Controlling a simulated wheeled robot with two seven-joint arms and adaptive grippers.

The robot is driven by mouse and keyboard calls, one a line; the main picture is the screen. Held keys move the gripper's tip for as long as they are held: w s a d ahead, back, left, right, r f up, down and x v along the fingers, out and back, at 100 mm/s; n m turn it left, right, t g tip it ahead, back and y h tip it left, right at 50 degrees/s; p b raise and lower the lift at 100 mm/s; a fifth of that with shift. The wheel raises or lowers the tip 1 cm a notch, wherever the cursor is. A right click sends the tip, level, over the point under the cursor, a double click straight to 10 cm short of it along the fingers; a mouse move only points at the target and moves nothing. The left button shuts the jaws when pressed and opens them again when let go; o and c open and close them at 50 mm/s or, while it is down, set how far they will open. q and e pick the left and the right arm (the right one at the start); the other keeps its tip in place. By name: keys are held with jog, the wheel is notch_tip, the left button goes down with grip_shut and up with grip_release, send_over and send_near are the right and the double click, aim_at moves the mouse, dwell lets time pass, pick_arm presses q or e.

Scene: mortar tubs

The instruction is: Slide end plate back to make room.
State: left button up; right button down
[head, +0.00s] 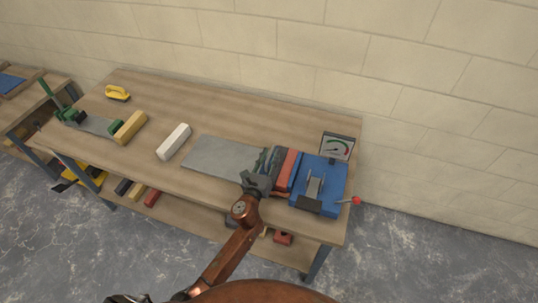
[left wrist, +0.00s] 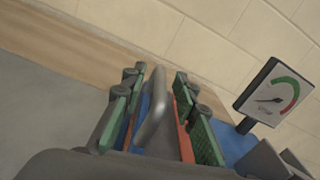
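A blue press-like device (head: 321,183) sits at the right end of the bench, with a red slab (head: 289,166) against its left side. My left gripper (head: 265,172) is over this stack. In the left wrist view my left gripper (left wrist: 162,112) is open, its green pads either side of a grey upright handle (left wrist: 155,115). Gaps show between pads and handle. An orange-red edge and blue surface lie beyond. The gripper partly hides the plate. My right gripper is not in view.
A flat grey plate (head: 222,157) lies left of the stack. A white block (head: 174,142), a tan block (head: 131,127) and a yellow-handled tool (head: 117,93) are further left. A gauge (head: 337,147) stands behind the device; a red-knobbed lever (head: 355,201) sticks out right.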

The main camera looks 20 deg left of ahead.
pick_arm(q)
jog(key=shift+w, duration=0.1)
grip_shut()
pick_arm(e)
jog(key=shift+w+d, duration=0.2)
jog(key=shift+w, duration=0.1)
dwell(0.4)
